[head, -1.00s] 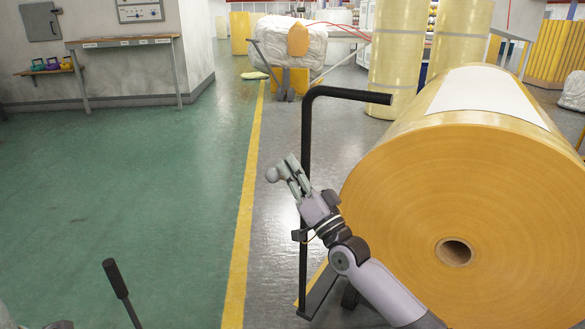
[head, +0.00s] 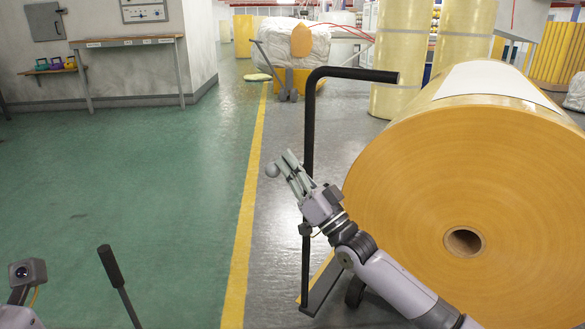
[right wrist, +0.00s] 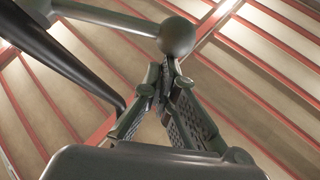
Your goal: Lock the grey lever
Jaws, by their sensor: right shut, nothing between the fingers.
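The grey lever is a thin rod ending in a round ball knob (head: 271,170), beside the black upright handle bar (head: 308,130). In the right wrist view its ball (right wrist: 177,37) lies just beyond my fingertips, with the rod running off to the upper left. My right gripper (head: 288,158) is shut and empty, close beside the ball; it also shows in the right wrist view (right wrist: 168,70). I cannot tell whether it touches the ball. Part of the rod is hidden behind my fingers in the head view. Only part of my left arm (head: 27,273) shows at lower left; its fingers are out of view.
A large yellow tape roll (head: 440,190) fills the right side, close to my right arm. A second black handle (head: 109,265) stands at the lower left. The green floor (head: 140,190) on the left is clear. A wooden-topped table (head: 125,41) stands at the back left.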

